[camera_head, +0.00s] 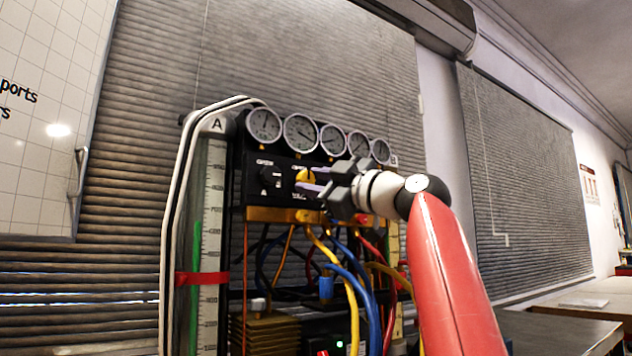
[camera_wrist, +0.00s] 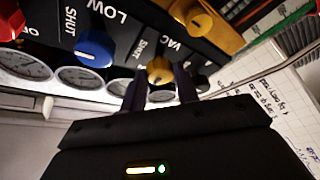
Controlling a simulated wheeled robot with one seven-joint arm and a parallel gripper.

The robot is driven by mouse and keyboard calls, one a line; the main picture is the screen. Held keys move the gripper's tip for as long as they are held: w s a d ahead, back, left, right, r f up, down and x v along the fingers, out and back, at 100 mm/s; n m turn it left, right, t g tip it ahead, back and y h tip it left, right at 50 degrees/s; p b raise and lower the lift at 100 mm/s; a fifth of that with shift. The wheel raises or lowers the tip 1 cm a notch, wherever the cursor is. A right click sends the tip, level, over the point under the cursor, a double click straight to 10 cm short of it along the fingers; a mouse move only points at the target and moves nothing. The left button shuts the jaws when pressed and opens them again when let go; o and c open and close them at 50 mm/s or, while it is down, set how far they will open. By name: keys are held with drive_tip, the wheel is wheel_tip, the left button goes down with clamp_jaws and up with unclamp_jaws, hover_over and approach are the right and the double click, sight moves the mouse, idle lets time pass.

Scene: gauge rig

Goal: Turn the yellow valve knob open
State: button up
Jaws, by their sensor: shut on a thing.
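The yellow valve knob (camera_head: 306,180) sits on the black panel of the gauge rig, just below the row of dials. In the wrist view the yellow knob (camera_wrist: 160,69) shows between the two dark fingertips. My gripper (camera_head: 313,180) reaches in from the right and is shut on this knob, which partly hides it in the head view. The word SHUT is printed beside the knob in the wrist view. The knob's exact turn angle is hard to make out.
A black knob (camera_head: 270,178) sits left of the held one. Several gauges (camera_head: 300,134) line the top. Coloured hoses (camera_head: 350,290) hang below.

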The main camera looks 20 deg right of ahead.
drive_tip(key=o, duration=1)
drive_tip(key=shift+c, duration=0.2)
drive_tip(key=b+v, duration=0.4)
drive_tip(key=v, duration=0.3)
drive_tip(key=shift+s+d+f, duration=0.15)
drive_tip(key=shift+s, duration=0.2)
